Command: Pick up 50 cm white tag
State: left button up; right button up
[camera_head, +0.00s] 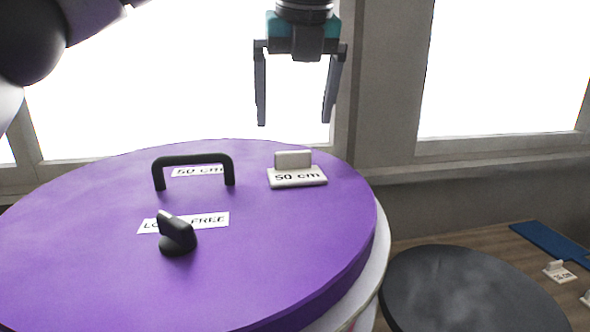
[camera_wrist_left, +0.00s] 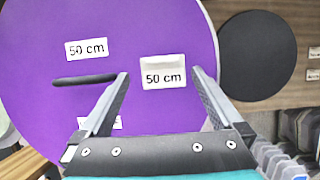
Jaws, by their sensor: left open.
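The white 50 cm tag (camera_head: 297,178) lies on the purple round mould (camera_head: 280,240), near its far right edge. It has a flat labelled plate and an upright block as a grip. My left gripper (camera_head: 293,122) is open and empty, in the air above the tag with its fingers pointing down. In the left wrist view the tag (camera_wrist_left: 164,73) shows ahead of the gripper (camera_wrist_left: 160,82), between the lines of the two open fingers and apart from them. My right gripper is in neither view.
On the purple mould are a black handle (camera_head: 194,160), a flat 50 cm label (camera_head: 185,171) and a black knob (camera_head: 177,235) on another label. A black disc (camera_head: 465,295) lies lower right. Past it are a small white tag (camera_head: 560,273) and a blue strip (camera_head: 550,243). Windows stand behind.

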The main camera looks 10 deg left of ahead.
aim_at(293, 152)
pick_arm(q)
jog(key=shift+x, duration=1.1)
jog(key=p+x, duration=0.1)
jog(key=x, duration=0.4)
jog(key=shift+d+p, duration=0.2)
jog(key=shift+p, duration=0.15)
jog(key=shift+c, duration=0.2)
jog(key=c, duration=1.2)
